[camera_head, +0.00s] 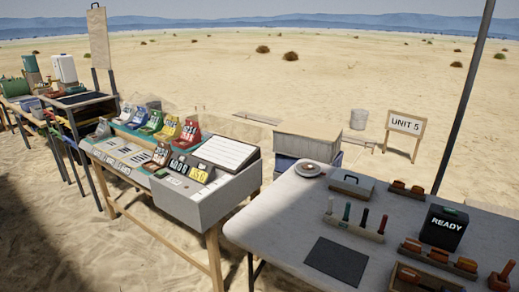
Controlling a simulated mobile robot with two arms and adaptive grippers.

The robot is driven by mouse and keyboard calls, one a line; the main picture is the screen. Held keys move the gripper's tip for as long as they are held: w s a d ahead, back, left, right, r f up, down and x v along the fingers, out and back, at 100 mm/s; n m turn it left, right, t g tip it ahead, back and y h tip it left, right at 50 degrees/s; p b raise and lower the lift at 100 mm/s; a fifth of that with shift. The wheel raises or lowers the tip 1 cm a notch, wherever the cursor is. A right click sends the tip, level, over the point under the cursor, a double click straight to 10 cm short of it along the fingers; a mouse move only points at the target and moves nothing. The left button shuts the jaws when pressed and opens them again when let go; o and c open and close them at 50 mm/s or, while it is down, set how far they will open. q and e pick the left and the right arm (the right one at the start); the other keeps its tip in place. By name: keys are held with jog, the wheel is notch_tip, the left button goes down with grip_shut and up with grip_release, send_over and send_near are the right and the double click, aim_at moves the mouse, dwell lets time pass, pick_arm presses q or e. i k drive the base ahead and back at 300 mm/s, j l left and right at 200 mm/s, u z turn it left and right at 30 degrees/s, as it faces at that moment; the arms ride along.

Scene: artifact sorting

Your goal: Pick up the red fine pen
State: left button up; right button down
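Several small upright pens stand in a pale rack (350,230) on the white table (290,213) at the right. The pen with a red look (383,223) is at the right end of the rack. Beside it to the left stand a dark one (364,217), a green one (347,211) and a pale one (330,205). They are too small to tell fine from thick tips. Neither of my grippers is in view.
A dark mat (337,262) lies in front of the rack. A black READY box (444,228), wooden trays with orange-brown pieces (438,257), a grey case (352,187) and a round plate (308,169) share the table. A grey bin bench (205,195) stands left.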

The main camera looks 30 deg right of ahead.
aim_at(384, 222)
jog(key=z, duration=1.3)
jog(key=i+l+z, duration=0.45)
jog(key=l, duration=0.25)
